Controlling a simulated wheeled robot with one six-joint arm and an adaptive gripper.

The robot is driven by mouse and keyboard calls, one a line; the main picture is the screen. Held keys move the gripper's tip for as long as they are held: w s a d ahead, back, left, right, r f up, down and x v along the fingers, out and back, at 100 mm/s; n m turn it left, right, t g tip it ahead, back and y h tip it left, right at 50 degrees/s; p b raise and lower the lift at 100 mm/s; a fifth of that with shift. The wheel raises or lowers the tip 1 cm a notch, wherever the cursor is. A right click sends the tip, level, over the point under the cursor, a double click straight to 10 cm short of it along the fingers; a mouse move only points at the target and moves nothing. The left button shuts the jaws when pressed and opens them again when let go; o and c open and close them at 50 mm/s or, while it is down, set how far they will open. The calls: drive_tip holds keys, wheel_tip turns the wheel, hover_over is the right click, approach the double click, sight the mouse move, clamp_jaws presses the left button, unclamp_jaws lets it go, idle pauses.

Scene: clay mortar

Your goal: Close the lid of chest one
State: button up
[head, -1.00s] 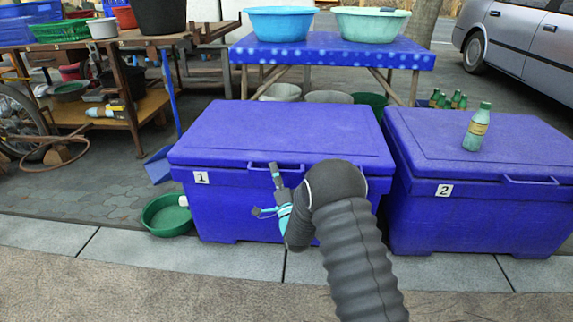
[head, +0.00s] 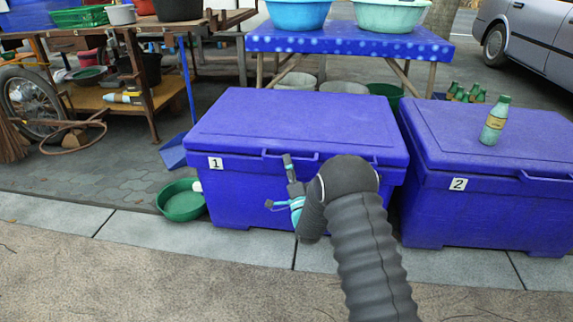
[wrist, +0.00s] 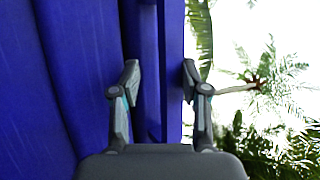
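Chest one (head: 240,195) is the blue chest with the label "1", left of centre in the head view. Its lid (head: 300,118) lies flat on top and looks shut; a thin gap could not be told. A bar handle (head: 305,157) runs along the lid's front edge. My gripper (head: 283,187) is in front of the chest near this handle, partly hidden by my wrist. In the wrist view my gripper (wrist: 160,82) is open, with a blue strip of the chest behind the space between its fingers. I cannot tell whether it touches the chest.
Chest two (head: 470,215) stands close on the right with a green bottle (head: 494,120) on its lid. A green basin (head: 181,202) is on the ground at the left. A table with basins (head: 350,42) stands behind. The pavement in front is clear.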

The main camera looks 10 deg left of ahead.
drive_tip(key=shift+d+r, duration=0.1)
drive_tip(key=shift+r, duration=0.05)
drive_tip(key=v, duration=1.2)
idle(0.3)
